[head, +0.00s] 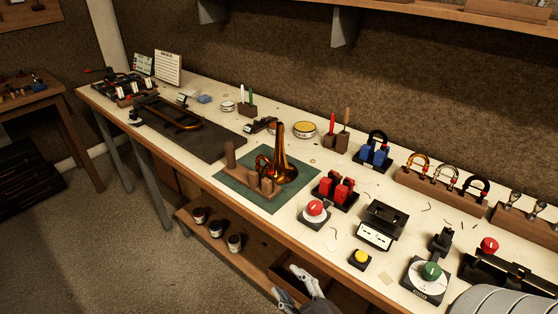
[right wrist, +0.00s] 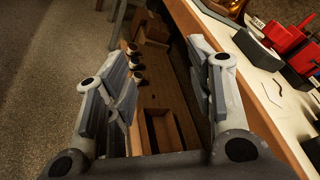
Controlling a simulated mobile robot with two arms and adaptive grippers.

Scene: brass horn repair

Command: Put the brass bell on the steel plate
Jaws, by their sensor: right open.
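The brass bell (head: 281,160) stands with its narrow end up and its flare down on a green mat (head: 240,188), among wooden posts and blocks. In the right wrist view, a small part of a brass-coloured thing (right wrist: 236,8) shows at the top edge. A flat dark grey sheet (head: 205,145) lies left of the green mat; I cannot tell whether it is the steel plate. My right gripper (head: 287,284) is low at the bench's front edge, well apart from the bell. It is open and empty in the right wrist view (right wrist: 158,62). My left gripper is not in view.
Red blocks (head: 336,189), a red-knobbed device (head: 315,209) and a black box (head: 382,223) crowd the bench right of the mat. A lower shelf (head: 248,257) below the bench holds small jars (head: 216,229).

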